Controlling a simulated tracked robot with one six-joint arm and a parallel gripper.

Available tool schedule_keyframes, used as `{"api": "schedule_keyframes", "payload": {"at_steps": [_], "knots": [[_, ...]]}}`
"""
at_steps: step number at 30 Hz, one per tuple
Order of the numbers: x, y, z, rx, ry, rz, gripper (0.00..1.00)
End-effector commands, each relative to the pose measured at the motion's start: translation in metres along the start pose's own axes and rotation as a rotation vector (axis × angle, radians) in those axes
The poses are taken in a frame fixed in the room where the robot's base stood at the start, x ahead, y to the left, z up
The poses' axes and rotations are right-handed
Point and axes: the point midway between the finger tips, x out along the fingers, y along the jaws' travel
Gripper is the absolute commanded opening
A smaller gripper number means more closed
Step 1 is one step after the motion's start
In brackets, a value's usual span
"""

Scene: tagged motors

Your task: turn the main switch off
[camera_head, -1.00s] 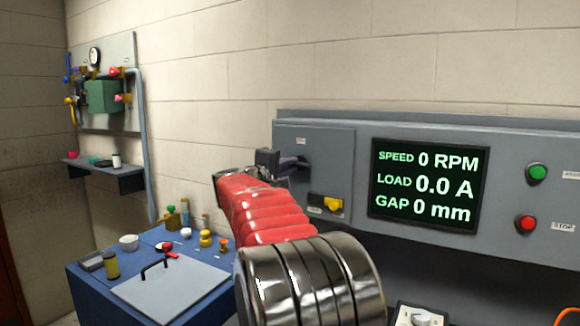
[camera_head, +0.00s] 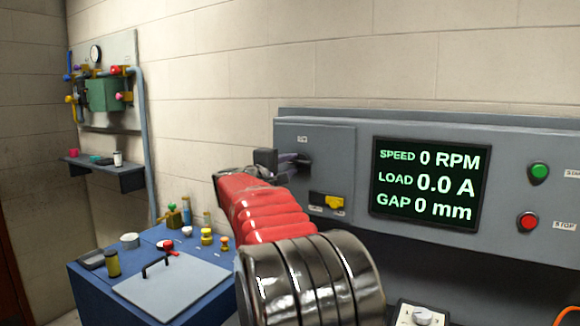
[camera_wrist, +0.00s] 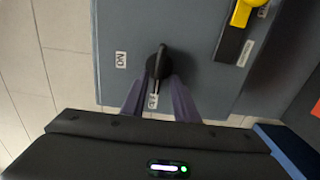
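The main switch is a black rotary handle (camera_wrist: 158,62) on the grey panel in the wrist view. It lies roughly along the picture's vertical, in line with the OFF label (camera_wrist: 153,101) below it. The ON label (camera_wrist: 121,60) is to its left. My gripper (camera_wrist: 158,88) is open, with one purple finger on each side of the handle's lower end; whether they touch it I cannot tell. In the head view my gripper (camera_head: 300,159) is at the panel's left section and hides most of the switch.
A yellow switch (camera_head: 327,202) is below on the same panel. A display (camera_head: 428,185) reads 0 RPM, 0.0 A and 0 mm. Green (camera_head: 539,172) and red (camera_head: 527,221) buttons are at its right. A blue bench (camera_head: 100,293) with small items stands left.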

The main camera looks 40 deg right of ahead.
Motion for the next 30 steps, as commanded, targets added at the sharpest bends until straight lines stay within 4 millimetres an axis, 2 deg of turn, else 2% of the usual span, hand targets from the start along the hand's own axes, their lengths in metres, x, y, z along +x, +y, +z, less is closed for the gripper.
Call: {"api": "schedule_keyframes", "payload": {"at_steps": [8,14,20,30], "knots": [[0.000,0.002,0.002,0.002,-0.003,0.002,0.28],[-0.012,0.003,0.002,0.003,-0.002,0.003,0.28],[-0.042,0.002,0.001,0.003,-0.001,0.003,0.28],[-0.102,0.001,0.000,0.002,0.001,0.002,0.28]]}}
